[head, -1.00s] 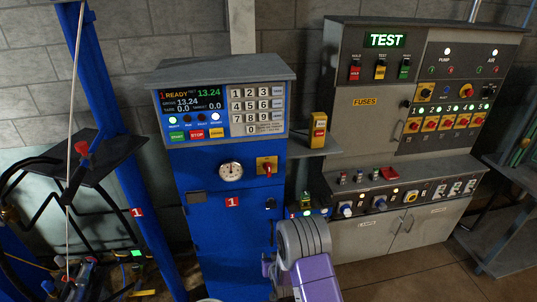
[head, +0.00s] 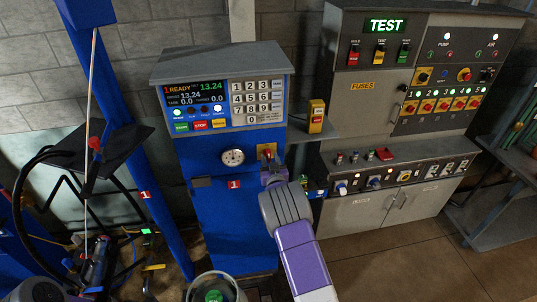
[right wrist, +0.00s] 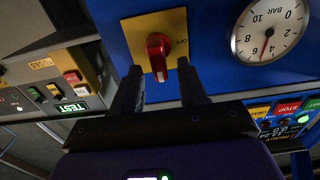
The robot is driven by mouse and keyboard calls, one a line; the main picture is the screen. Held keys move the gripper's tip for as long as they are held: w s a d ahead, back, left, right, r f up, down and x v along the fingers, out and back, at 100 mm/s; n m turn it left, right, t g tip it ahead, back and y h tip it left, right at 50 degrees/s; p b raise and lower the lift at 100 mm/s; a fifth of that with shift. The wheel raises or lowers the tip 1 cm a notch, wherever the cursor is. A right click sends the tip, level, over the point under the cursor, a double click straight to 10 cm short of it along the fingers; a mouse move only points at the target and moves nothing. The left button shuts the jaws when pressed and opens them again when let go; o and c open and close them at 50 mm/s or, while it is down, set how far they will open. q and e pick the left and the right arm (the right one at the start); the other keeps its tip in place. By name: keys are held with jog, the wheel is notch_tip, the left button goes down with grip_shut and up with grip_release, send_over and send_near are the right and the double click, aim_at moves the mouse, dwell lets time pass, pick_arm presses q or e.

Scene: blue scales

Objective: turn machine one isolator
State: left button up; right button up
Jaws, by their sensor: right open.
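Machine one is the blue cabinet (head: 232,225) with a red "1" label in the head view. Its isolator (head: 266,149), a red knob on a yellow plate, is on the front, right of the gauge. In the right wrist view the red knob (right wrist: 158,56) shows close up, with "OFF" printed at its right. My right gripper (head: 270,173) is just below the isolator in the head view, hiding the plate's lower part. In the wrist view the open fingers (right wrist: 160,72) point at the knob, one to each side, with nothing held. I cannot tell whether they touch it. My left gripper is not in view.
The pressure gauge (head: 232,157) is beside the isolator. Above are the display (head: 195,97) and keypad (head: 257,102). A yellow box with a red button (head: 316,116) stands on a side shelf at the right. A grey TEST console (head: 372,120) stands farther right.

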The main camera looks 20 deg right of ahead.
jog(key=shift+x, duration=1.45)
grip_shut()
